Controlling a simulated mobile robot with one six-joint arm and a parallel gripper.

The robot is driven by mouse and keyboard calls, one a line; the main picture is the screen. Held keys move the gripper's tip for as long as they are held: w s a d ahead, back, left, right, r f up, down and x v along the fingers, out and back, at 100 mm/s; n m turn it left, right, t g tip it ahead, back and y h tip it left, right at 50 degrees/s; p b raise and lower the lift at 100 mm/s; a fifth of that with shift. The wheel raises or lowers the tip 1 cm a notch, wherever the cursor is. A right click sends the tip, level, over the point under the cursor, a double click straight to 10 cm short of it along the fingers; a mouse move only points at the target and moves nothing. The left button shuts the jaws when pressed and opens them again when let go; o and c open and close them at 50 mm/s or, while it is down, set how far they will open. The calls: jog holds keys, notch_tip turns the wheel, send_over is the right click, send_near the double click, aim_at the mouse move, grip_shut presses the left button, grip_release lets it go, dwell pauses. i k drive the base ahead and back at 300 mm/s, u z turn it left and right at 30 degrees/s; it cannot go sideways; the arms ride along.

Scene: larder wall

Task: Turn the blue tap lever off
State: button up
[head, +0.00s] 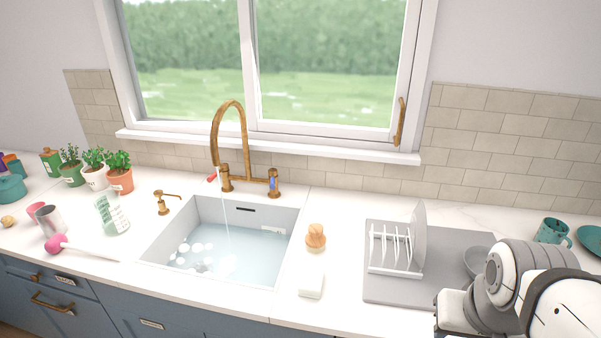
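The brass tap (229,135) stands behind the white sink, with a high curved spout. Its blue lever (272,184) is on the right valve post, upright against it. A red lever (212,178) juts out to the left from the left post. A thin stream of water (226,220) falls from the spout into the sink. My arm shows at the lower right, over the counter by the drying rack, well to the right of the tap. I cannot make out my gripper's fingers in this view.
The sink (285,238) holds soapy water. A wooden brush (316,235) and white soap block (311,284) lie right of it. A grey drying mat (381,288) carries a rack with a plate. Potted herbs (94,165) and a measuring jug (112,213) stand left.

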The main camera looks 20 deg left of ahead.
aim_at(272, 172)
jog(key=z, duration=0.95)
jog(key=k, duration=1.4)
jog(key=u, duration=1.35)
jog(key=i, duration=1.65)
jog(key=u, duration=0.05)
